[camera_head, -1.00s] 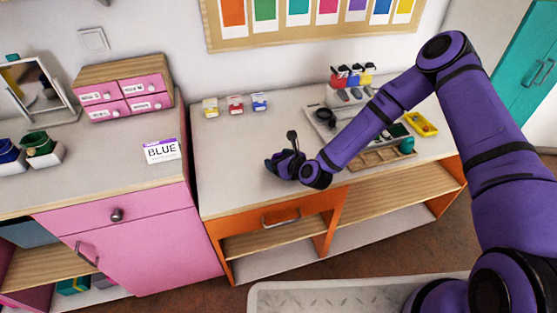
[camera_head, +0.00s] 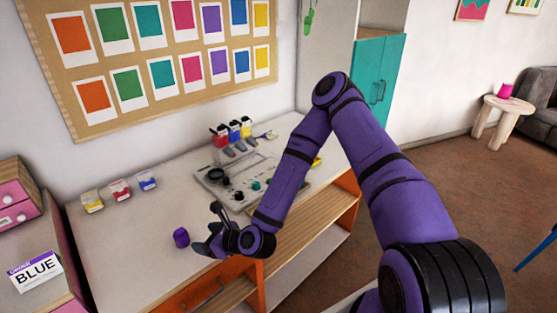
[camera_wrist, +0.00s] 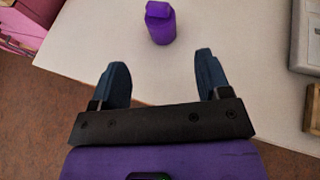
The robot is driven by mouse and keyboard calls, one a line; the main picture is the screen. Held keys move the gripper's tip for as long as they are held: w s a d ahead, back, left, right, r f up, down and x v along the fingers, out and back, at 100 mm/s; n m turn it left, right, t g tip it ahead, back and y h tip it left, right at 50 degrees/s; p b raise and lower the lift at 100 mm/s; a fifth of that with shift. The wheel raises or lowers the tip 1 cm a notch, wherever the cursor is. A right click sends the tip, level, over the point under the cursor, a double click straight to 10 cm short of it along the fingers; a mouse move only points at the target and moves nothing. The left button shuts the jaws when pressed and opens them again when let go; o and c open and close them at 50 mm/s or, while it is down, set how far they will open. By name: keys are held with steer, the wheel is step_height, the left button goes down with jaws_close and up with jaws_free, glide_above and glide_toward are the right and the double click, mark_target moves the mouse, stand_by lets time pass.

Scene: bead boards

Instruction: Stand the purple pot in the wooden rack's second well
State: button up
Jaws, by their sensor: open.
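The purple pot (camera_head: 181,237) stands on the pale worktop, just left of my gripper (camera_head: 211,238). In the wrist view the pot (camera_wrist: 160,28) is upright, with a narrower top part, beyond the gap between my fingertips (camera_wrist: 160,62). My gripper is open and empty, and its dark blue fingers do not touch the pot. The wooden rack is mostly hidden behind my arm in the head view. A brown wooden edge (camera_wrist: 310,122) at the right of the wrist view looks like part of it. Its wells cannot be made out.
Three small labelled boxes (camera_head: 120,190) stand along the wall side. The worktop around the pot is clear.

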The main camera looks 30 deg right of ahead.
steer(key=shift+d, duration=0.1)
steer(key=shift+w+d+r+n, duration=0.1)
steer(key=shift+r+n, duration=0.1)
steer(key=shift+n, duration=0.3)
steer(key=d+r+n+g+h, duration=0.45)
steer(key=d+r+n, duration=0.75)
steer(key=r+n, duration=0.4)
steer(key=s+d+r+n+h, duration=0.2)
steer(key=s+d+r+n, duration=0.1)
steer(key=r, duration=0.4)
steer(key=s+d+r+n+h, duration=0.2)
steer(key=s+d+r, duration=0.1)
steer(key=r, duration=0.4)
steer(key=s+d+r+n, duration=0.2)
steer(key=s+r, duration=0.4)
steer(key=s, duration=0.4)
steer(key=s+d+r+n, duration=0.2)
steer(key=s+r+n, duration=0.2)
steer(key=s, duration=0.6)
step_height(320, 180, up, 3)
steer(key=shift+f+g, duration=0.2)
steer(key=shift+g, duration=0.25)
steer(key=shift+o, duration=0.4)
steer(key=shift+w+a, duration=0.1)
steer(key=shift+w, duration=0.05)
